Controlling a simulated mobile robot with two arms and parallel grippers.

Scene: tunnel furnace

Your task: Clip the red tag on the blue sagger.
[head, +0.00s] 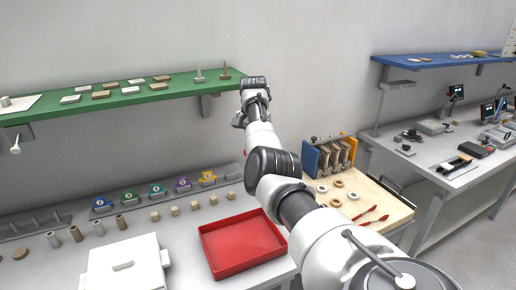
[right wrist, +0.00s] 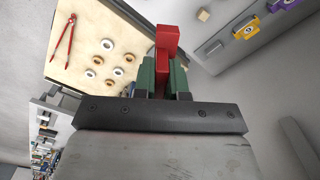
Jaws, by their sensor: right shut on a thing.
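My right gripper (right wrist: 164,78) shows in the right wrist view with its green-padded fingers shut on a red tag (right wrist: 167,42). The tag sticks up beyond the fingertips. In the head view my right arm reaches over the bench toward the wall, and its gripper is mostly hidden behind the arm. A row of small coloured, numbered pieces stands along the back of the bench; the leftmost is blue (head: 101,205). I cannot tell whether this is the blue sagger. The held tag is apart from these pieces. My left gripper is not in view.
A red tray (head: 207,258) and a white lidded box (head: 125,266) stand in front. A green shelf (head: 130,97) hangs above. A pale board (head: 385,200) holds rings, red tongs (head: 372,214) and a blue-and-orange rack (head: 311,160). Small tan blocks line the bench.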

